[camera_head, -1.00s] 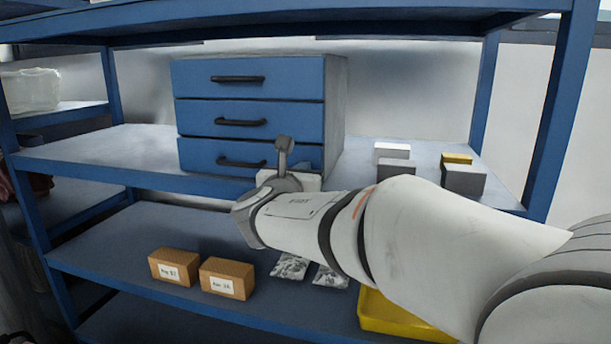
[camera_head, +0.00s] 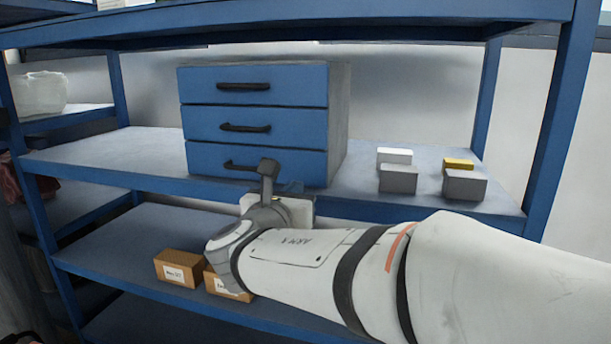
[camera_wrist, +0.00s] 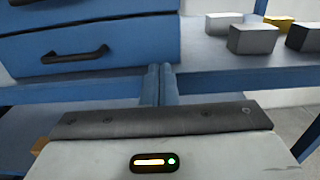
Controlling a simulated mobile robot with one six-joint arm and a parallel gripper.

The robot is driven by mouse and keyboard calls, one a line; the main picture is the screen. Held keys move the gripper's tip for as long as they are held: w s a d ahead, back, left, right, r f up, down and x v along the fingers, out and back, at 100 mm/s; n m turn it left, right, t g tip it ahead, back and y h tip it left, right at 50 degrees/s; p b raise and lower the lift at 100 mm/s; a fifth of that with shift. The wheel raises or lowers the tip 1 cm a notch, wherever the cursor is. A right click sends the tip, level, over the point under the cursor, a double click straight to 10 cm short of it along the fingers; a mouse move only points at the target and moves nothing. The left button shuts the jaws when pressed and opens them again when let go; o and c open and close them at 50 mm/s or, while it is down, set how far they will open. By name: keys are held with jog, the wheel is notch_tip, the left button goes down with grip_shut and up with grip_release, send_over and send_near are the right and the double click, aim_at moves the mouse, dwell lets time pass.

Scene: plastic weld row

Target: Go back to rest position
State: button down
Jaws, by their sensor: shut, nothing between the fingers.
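My gripper shows in the wrist view (camera_wrist: 159,84), its two blue fingers pressed together with nothing between them. The fingertips are in front of the middle shelf's front edge, to the lower right of the bottom drawer's handle. In the head view my arm reaches in from the lower right, and the wrist end (camera_head: 268,205) is in front of the shelf edge below the drawers; the fingers are hidden there. The drawer cabinet (camera_head: 253,115) has three blue drawers with black handles, and all look shut.
Small boxes, grey (camera_head: 398,178), white (camera_head: 394,155) and yellow-topped (camera_head: 458,163), stand on the middle shelf (camera_head: 95,158) right of the cabinet. Cardboard boxes (camera_head: 179,267) sit on the lower shelf, one partly behind my arm. A blue upright (camera_head: 560,120) stands at the right.

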jog(key=v, duration=0.5)
jog(key=s+d+m+g+h+p, duration=0.1)
jog(key=s+d+m+g+p, duration=0.3)
jog(key=d+m+g+p, duration=0.35)
jog(key=s+d+m+g+h+p, duration=0.1)
jog(key=s+d+m+g+p, duration=0.3)
jog(key=d+m+p, duration=0.6)
jog(key=s+r+m+g+y+p, duration=0.3)
jog(key=s+r+m+y+p, duration=0.2)
jog(key=m+p, duration=0.6)
jog(key=shift+s+d+m+y, duration=0.35)
jog(key=shift+s+m+y, duration=0.65)
jog(key=shift+s+m, duration=1)
jog(key=shift+w+r, duration=0.1)
